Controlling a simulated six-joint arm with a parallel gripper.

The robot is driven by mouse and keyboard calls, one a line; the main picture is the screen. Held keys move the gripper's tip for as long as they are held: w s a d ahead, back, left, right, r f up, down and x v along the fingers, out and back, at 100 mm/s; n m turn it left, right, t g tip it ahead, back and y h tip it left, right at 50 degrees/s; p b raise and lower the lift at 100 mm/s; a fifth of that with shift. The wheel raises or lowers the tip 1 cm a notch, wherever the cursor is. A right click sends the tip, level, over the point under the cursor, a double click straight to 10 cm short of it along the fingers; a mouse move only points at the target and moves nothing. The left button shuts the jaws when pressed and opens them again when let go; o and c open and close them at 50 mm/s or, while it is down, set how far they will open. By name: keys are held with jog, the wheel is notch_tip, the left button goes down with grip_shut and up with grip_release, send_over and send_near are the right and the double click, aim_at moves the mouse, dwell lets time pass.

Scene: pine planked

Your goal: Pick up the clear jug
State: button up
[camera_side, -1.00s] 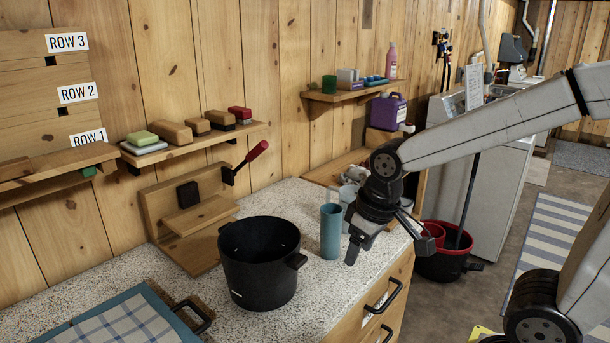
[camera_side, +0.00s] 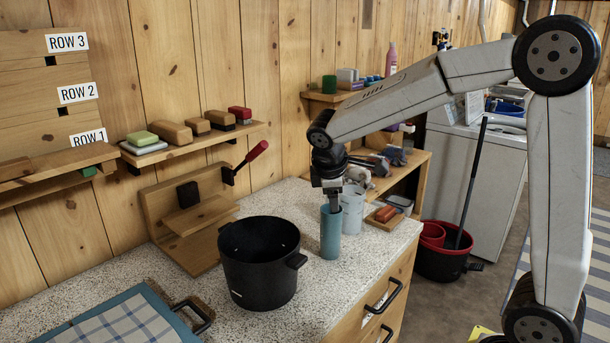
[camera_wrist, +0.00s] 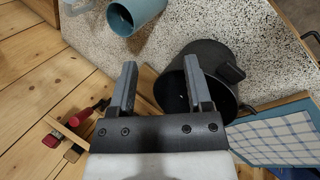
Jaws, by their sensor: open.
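The clear jug (camera_side: 353,209) stands upright on the speckled counter, just right of and partly behind a teal tumbler (camera_side: 330,238) in the side view. In the wrist view, part of the jug (camera_wrist: 78,6) shows at the top left edge, next to the tumbler (camera_wrist: 137,14). My gripper (camera_side: 335,206) points down at the tumbler's rim height in the side view, left of the jug; the tumbler hides its fingertips there. In the wrist view, my gripper (camera_wrist: 160,68) is open, with nothing between its fingers. The jug and tumbler lie beyond the fingertips.
A black pot (camera_side: 259,277) stands left of the tumbler. A wooden stand with a red-handled lever (camera_side: 252,158) is behind it. A wall shelf (camera_side: 195,143) holds several blocks. A blue checked cloth (camera_side: 125,325) lies at front left. Bare counter (camera_side: 330,287) lies in front of the tumbler.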

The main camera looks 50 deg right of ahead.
jog(key=w+d+f+n+h, duration=0.2)
jog(key=w+d+n+h, duration=0.85)
jog(key=w+d, duration=0.7)
notch_tip(320, 180, down, 12)
jog(key=n+y, duration=0.2)
jog(key=shift+m, duration=0.25)
jog(key=shift+w+x, duration=0.2)
jog(key=shift+x, duration=1.55)
jog(key=shift+w+x, duration=0.2)
jog(key=shift+x, duration=1.55)
jog(key=shift+r, duration=0.15)
jog(key=shift+c, duration=0.3)
grip_shut()
